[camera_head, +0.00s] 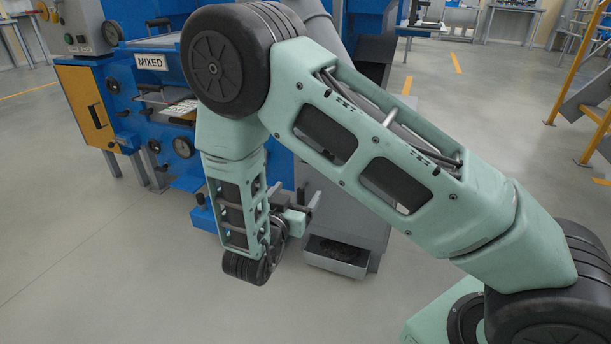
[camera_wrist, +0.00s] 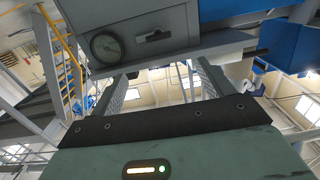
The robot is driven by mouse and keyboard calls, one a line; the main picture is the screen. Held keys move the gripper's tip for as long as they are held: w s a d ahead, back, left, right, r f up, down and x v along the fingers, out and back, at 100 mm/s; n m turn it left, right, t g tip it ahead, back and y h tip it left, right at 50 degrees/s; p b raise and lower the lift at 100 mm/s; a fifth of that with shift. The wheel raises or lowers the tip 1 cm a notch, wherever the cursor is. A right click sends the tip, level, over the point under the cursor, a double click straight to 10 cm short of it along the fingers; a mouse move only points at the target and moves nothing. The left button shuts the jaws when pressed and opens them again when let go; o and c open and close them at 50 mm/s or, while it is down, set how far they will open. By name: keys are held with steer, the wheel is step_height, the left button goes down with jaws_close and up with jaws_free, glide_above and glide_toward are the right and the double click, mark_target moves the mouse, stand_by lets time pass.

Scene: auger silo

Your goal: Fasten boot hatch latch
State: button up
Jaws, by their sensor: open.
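In the wrist view, a grey box (camera_wrist: 185,18) shows above my fingers. Its face carries a small dark lever-like latch (camera_wrist: 152,37) on a light plate. I cannot tell whether the latch is fastened or the hatch is fully closed. My gripper (camera_wrist: 160,82) is open and empty, with its two grey fingers spread wide. The latch lies beyond the fingertips, apart from them. In the head view my gripper (camera_head: 304,211) is low, beside the grey boot housing (camera_head: 345,212); the latch is hidden there.
A round dark dial or port (camera_wrist: 106,46) sits left of the latch. A grey tray (camera_head: 338,258) projects at the housing's foot. The blue machine (camera_head: 150,95) with a "MIXED" sign (camera_head: 150,62) stands behind my arm. Floor is clear at the front left. Yellow-railed stairs (camera_head: 585,85) stand right.

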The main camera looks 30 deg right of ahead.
steer(key=b+x, duration=0.6)
steer(key=x, duration=1.1)
steer(key=shift+d+r+h, duration=0.3)
steer(key=shift+d, duration=0.05)
steer(key=c, duration=1)
